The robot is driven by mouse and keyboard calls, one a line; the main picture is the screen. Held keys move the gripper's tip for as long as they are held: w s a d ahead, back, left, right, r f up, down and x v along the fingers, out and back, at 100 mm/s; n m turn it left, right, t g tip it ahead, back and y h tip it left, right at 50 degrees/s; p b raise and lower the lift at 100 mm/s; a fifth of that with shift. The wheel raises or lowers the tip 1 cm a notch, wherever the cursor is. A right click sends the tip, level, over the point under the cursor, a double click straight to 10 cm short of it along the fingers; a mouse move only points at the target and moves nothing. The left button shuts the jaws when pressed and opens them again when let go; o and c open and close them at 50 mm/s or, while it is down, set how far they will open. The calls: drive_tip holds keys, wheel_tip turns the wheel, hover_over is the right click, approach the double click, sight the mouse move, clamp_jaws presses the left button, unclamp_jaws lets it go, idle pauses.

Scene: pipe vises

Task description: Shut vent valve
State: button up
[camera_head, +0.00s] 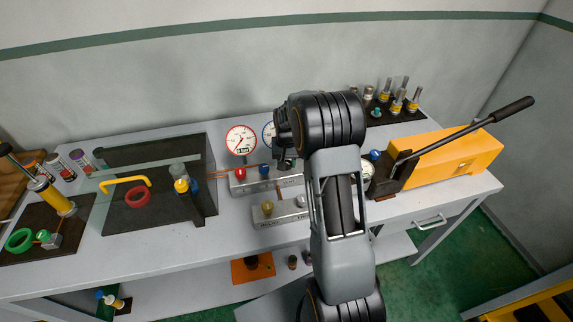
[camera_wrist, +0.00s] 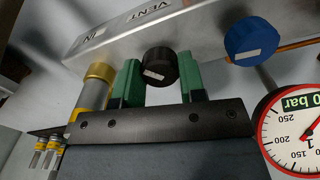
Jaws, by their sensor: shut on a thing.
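The vent valve shows in the wrist view as a black round knob (camera_wrist: 159,67) with a small white label, beside the word VENT on a grey metal block (camera_wrist: 200,30). My gripper (camera_wrist: 160,82) has one green finger on each side of this knob and is shut on it. How far the knob is turned cannot be told. In the head view the block (camera_head: 258,184) stands on the bench, partly behind my arm. My fingertips and the black knob are hidden or too dark to make out there.
A blue knob (camera_wrist: 250,40) and a red-rimmed gauge (camera_wrist: 292,130) sit close to my gripper; a brass-topped fitting (camera_wrist: 97,78) is on its other side. The head view shows a red knob (camera_head: 241,173), a lower block (camera_head: 281,206) and a yellow long-handled pump (camera_head: 455,160).

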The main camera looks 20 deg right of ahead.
drive_tip(key=m+b, duration=0.1)
drive_tip(key=m, duration=0.3)
drive_tip(key=shift+m+b, duration=0.4)
drive_tip(key=shift+m, duration=1.7)
drive_tip(key=o, duration=0.9)
wheel_tip(320, 180, up, 14)
drive_tip(key=shift+f+b, duration=0.1)
drive_tip(key=shift+b, duration=0.4)
